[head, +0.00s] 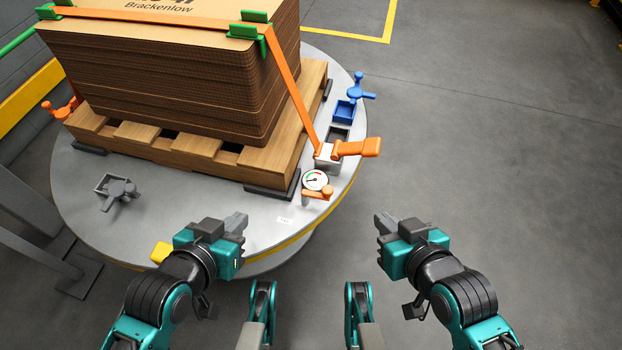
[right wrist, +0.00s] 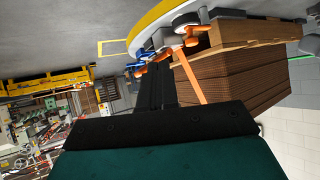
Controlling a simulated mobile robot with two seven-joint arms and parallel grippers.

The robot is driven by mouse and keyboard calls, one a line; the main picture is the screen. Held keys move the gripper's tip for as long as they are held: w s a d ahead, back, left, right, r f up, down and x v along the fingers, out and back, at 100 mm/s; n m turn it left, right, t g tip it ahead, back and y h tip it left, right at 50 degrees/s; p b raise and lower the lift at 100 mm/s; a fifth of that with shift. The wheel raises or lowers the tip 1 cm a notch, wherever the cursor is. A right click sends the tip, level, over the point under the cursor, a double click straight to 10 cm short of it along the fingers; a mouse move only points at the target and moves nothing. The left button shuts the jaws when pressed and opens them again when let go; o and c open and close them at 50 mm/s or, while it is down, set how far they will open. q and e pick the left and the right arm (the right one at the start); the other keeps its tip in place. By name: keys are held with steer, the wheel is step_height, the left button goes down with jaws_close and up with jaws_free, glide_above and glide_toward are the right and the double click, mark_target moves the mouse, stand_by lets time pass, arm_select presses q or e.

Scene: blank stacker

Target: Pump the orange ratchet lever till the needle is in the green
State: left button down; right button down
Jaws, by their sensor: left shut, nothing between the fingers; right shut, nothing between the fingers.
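The orange ratchet lever (head: 358,148) sticks out to the right from a grey ratchet block (head: 327,157) at the turntable's right side. An orange strap (head: 289,79) runs from the block up over the cardboard stack (head: 190,85). A round gauge (head: 316,180) with a white face sits just below the block; its needle is too small to read surely. My left gripper (head: 241,221) is shut and empty over the turntable's front edge. My right gripper (head: 381,220) is shut and empty, below and right of the lever, apart from it. In the right wrist view the lever (right wrist: 147,68) shows small.
The stack rests on a wooden pallet (head: 225,160) on the round grey turntable (head: 160,219). A blue clamp (head: 346,108) stands behind the lever, a grey clamp (head: 117,190) at front left. A small orange handle (head: 319,192) is below the gauge. Floor to the right is clear.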

stand_by(0.4)
